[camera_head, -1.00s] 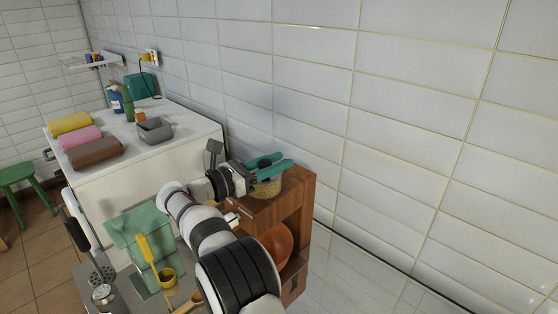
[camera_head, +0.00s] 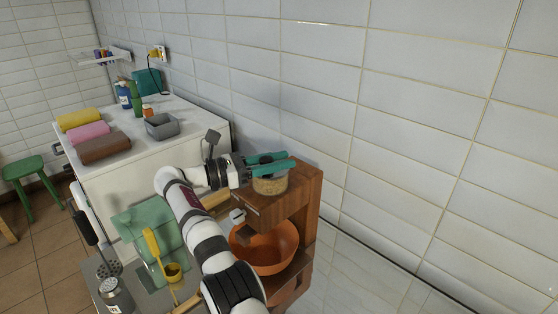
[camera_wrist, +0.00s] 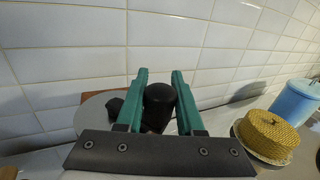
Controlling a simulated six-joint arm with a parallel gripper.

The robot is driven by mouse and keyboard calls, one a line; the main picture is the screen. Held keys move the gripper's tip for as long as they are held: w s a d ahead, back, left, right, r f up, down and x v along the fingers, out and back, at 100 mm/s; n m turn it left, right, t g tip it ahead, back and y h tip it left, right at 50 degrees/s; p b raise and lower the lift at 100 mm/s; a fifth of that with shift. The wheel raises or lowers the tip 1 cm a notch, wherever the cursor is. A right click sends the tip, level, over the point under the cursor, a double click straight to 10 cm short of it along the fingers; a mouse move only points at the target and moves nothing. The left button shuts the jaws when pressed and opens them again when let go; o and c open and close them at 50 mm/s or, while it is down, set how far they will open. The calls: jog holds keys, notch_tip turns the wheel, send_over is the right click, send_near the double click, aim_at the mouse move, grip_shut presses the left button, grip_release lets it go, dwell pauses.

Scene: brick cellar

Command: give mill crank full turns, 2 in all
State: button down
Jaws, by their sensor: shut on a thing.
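The mill has a wooden body (camera_head: 305,195) with a round, see-through hopper (camera_head: 270,185) of pale brown contents on top. In the head view my gripper (camera_head: 282,161) is over the hopper, its two green fingers pointing right. In the wrist view the green fingers of my gripper (camera_wrist: 160,76) stand on both sides of a black upright knob (camera_wrist: 159,100), the crank's handle, and are shut on it. A grey disc (camera_wrist: 95,112) lies beyond and left of the knob. The crank arm is mostly hidden by the gripper. An orange bowl (camera_head: 278,250) sits in the mill's lower opening.
A tiled wall stands close behind the mill. Left are a white cabinet (camera_head: 150,165) with rolled towels (camera_head: 105,148) and a grey bin (camera_head: 160,127), and a yellow ladle (camera_head: 153,243). The wrist view shows a yellow woven round thing (camera_wrist: 268,132) and a blue container (camera_wrist: 296,102) at right.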

jog(key=c, duration=0.5)
grip_release()
jog(key=shift+c, duration=0.2)
jog(key=shift+d+r+t, duration=0.1)
jog(key=shift+t, duration=0.2)
